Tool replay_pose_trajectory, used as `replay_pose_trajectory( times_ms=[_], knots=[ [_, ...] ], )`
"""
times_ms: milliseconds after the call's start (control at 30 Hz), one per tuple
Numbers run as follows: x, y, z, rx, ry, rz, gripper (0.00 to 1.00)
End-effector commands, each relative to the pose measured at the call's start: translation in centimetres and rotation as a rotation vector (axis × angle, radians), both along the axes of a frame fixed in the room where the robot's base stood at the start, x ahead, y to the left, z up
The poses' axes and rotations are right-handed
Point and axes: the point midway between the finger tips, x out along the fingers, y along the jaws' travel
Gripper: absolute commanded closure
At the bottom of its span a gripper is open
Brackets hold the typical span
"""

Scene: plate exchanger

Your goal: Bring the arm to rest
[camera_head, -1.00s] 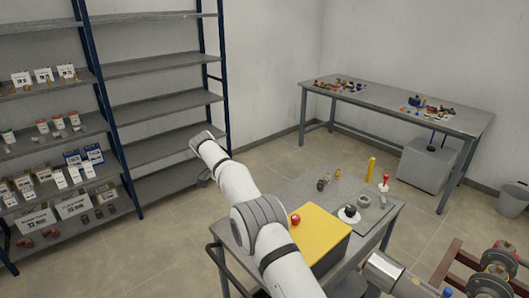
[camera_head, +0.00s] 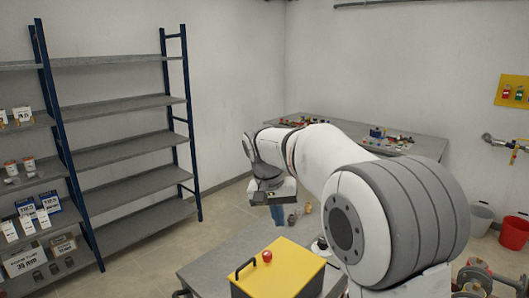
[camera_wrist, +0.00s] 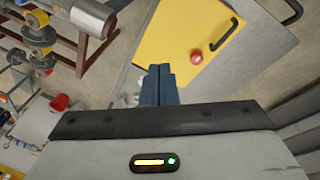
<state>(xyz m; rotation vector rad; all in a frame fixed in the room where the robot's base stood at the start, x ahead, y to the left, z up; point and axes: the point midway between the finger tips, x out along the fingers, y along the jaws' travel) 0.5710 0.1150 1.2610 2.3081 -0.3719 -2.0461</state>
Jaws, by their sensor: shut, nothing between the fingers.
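My white and grey arm reaches across the right half of the head view. My gripper (camera_head: 278,213) hangs at its end, pointing down above the grey work table (camera_head: 215,262). In the wrist view its two dark blue fingers (camera_wrist: 159,86) are together with nothing between them. A yellow box (camera_head: 285,272) with a red knob (camera_head: 267,256) and a black handle stands on the table, below and in front of the gripper. The gripper is apart from the box. Part of the table is hidden behind my arm.
Blue-framed shelving (camera_head: 120,140) stands at the left, with boxes and jars on its left bay. A bench (camera_head: 310,122) with small parts stands at the back, partly behind my arm. Buckets (camera_head: 480,218) and piping (camera_head: 505,143) are at the right. Floor is open between shelving and table.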

Motion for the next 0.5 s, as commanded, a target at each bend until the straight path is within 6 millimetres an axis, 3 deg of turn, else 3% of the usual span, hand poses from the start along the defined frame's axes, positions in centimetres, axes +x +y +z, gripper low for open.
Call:
replay_pose_trajectory(
  times_ms=[267,500],
  knots=[
    [-7.8,-5.0,-0.3,0.07,-0.035,0.059,1.0],
    [-15.0,-8.1,-2.3,0.118,-0.079,0.107,1.0]
  ],
)
